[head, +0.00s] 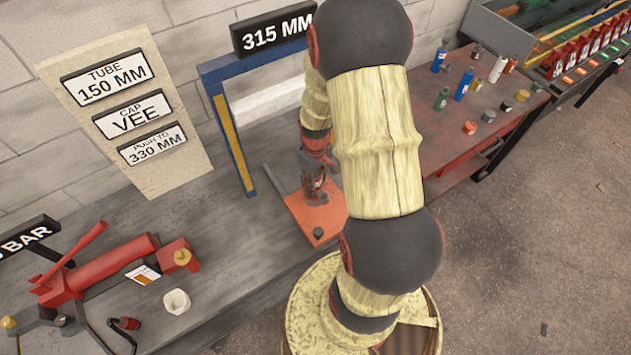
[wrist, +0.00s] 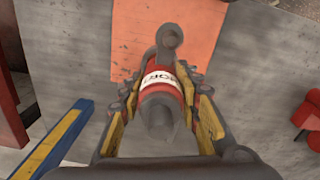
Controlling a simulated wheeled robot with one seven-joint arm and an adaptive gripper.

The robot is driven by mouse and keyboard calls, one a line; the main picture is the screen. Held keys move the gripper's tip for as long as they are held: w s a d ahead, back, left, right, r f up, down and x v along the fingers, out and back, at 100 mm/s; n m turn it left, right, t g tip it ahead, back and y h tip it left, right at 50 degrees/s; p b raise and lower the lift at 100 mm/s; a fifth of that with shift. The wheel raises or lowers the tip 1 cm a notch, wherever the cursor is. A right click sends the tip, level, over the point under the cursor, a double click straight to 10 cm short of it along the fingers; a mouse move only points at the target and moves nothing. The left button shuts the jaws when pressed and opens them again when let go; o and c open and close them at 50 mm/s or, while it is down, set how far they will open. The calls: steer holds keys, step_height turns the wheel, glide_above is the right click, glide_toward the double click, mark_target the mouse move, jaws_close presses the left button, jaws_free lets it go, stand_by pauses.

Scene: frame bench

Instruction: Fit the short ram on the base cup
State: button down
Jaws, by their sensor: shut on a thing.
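My gripper (wrist: 163,90) is shut on the short ram (wrist: 158,78), a red cylinder with a white label and a dark grey end. In the head view, my gripper (head: 314,182) is low over the orange plate (head: 300,212), and my arm partly hides it. A small dark round piece (head: 318,232) on the plate's front part looks like the base cup. In the wrist view, a grey rounded piece (wrist: 169,36) shows just past the ram, probably the same one. I cannot tell whether the ram touches it.
A blue frame (head: 218,105) stands behind the plate. A red hand pump (head: 110,265) and a white cup (head: 176,302) are at the left. Several bottles and cans, including a blue bottle (head: 463,84), stand on the red bench (head: 425,135).

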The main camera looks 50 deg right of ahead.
steer(key=shift+f+b, duration=1.2)
steer(key=shift+f, duration=0.7)
stand_by(0.4)
steer(key=c, duration=1.7)
jaws_free()
steer(key=o, duration=0.5)
step_height(320, 180, up, 12)
